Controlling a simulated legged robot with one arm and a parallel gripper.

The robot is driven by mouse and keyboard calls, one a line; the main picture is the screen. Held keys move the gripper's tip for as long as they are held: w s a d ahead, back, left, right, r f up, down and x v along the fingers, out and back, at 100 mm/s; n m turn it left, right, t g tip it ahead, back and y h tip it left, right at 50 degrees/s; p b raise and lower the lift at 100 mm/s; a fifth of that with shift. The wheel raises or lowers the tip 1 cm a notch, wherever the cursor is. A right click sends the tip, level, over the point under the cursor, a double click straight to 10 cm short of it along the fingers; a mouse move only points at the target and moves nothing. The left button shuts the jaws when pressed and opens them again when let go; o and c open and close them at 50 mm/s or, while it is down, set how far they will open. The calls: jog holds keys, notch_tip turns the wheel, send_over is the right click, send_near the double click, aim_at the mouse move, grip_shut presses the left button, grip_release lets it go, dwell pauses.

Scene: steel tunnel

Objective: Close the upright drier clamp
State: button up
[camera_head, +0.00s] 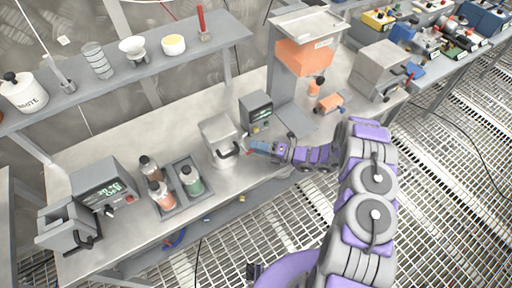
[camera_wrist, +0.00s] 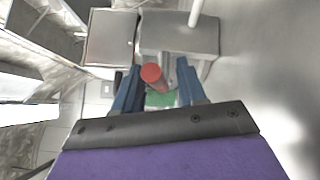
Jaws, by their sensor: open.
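A grey box-shaped device with a dark handle (camera_head: 218,140), which looks like the drier, stands on the steel bench left of my gripper. My gripper (camera_head: 257,148) is low at the bench's front, just right of this device. In the wrist view my gripper (camera_wrist: 158,84) is open, with its two blue fingers apart. A red round end (camera_wrist: 152,73), perhaps the clamp's handle tip, shows between the fingers. Contact with it cannot be told. A grey block (camera_wrist: 180,32) lies beyond it. The clamp's own position is too small to make out.
A rack with bottles (camera_head: 180,188) and another display unit (camera_head: 105,190) are to the left. An orange-fronted tall unit (camera_head: 304,57) and a grey box (camera_head: 380,68) stand right. A shelf (camera_head: 130,75) overhangs the back.

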jog(key=shift+w+a, duration=0.1)
jog(key=shift+a, duration=0.2)
jog(key=shift+d, duration=0.1)
jog(key=shift+c, duration=0.4)
grip_shut()
